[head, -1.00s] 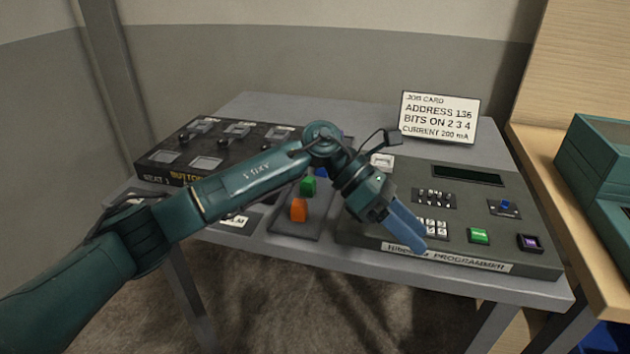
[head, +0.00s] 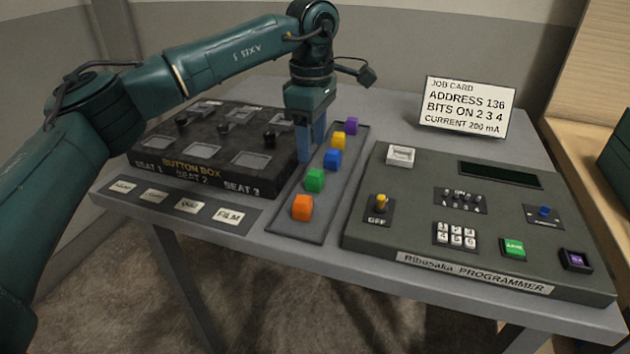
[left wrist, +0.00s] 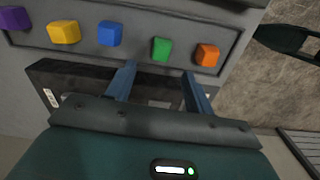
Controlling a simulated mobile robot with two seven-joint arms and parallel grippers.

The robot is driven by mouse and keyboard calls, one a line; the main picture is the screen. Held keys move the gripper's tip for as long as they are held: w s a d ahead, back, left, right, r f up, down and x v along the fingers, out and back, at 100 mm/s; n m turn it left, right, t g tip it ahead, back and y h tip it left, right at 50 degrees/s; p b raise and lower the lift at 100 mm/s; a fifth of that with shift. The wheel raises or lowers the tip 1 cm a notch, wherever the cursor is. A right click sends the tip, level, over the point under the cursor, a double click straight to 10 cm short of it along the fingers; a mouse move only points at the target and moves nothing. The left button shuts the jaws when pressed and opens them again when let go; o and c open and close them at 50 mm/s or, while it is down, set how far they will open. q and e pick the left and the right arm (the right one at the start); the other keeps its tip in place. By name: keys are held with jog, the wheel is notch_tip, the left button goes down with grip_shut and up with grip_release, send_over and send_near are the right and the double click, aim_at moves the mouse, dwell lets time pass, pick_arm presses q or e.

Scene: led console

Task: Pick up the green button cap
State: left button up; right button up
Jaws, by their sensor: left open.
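The green button cap (head: 315,180) sits in the tray (head: 289,237) between the orange cap (head: 303,207) and the blue cap (head: 333,159). In the left wrist view the green cap (left wrist: 161,49) lies beyond the fingertips, roughly in line with the gap between them. My left gripper (head: 311,158) points down beside the tray, near the button box's right edge and behind and left of the green cap. Its blue fingers (left wrist: 158,75) are apart with nothing between them. My right gripper is not in view.
Yellow (head: 339,140) and purple (head: 352,126) caps share the tray. The black button box (head: 215,150) stands left, the programmer console (head: 400,225) right, with a job card (head: 467,107) behind. Label tiles (head: 187,207) lie at the front left.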

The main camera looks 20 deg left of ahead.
aim_at(315, 173)
pick_arm(q)
jog(key=shift+s+d+f, duration=0.1)
jog(key=shift+d+f, duration=0.05)
jog(key=shift+f, duration=1.4)
jog(key=shift+d+f, duration=0.1)
jog(key=shift+f, duration=1.4)
jog(key=shift+c, duration=0.4)
jog(key=c, duration=1)
jog(key=shift+o, duration=0.2)
jog(key=shift+r, duration=0.1)
